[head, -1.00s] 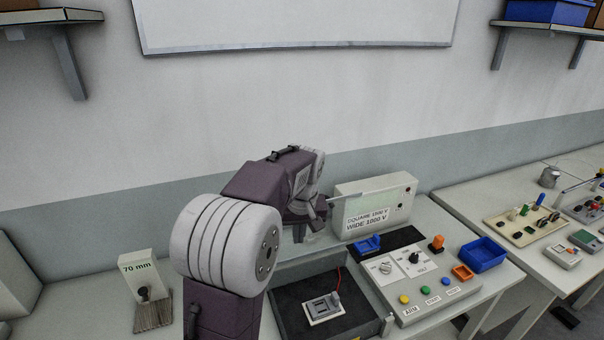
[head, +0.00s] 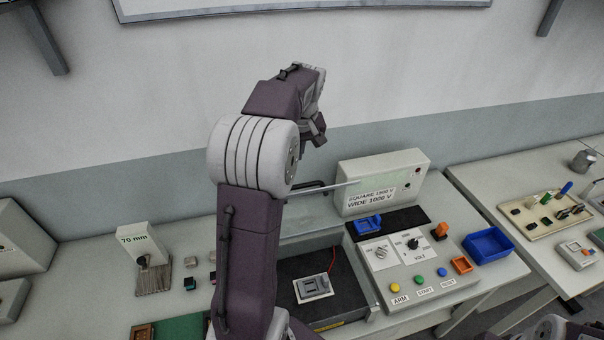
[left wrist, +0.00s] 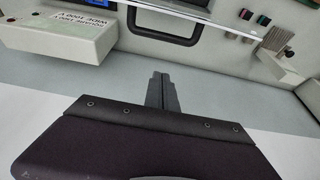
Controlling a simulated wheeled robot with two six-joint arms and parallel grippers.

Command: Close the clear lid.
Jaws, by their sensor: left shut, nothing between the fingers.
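The clear lid (head: 335,188) stands raised behind the dark open box (head: 347,272), seen mostly by its pale upper edge and black handle. The lid's edge (left wrist: 225,19) and the handle (left wrist: 165,38) also show at the top of the left wrist view. In the box a grey connector fixture (head: 313,287) lies on a black floor, with a red lead. My left gripper (head: 319,140) is above the lid, apart from it. In the left wrist view its fingers (left wrist: 162,78) are together and empty. My arm hides the box's left part. My right gripper is not in view.
A labelled white tester (head: 380,180) stands right of the lid. A control panel (head: 420,270) with knobs and coloured buttons is right of the box, with a blue tray (head: 488,243) beyond. The "70 mm" block (head: 140,243) stands left. The wall is close behind.

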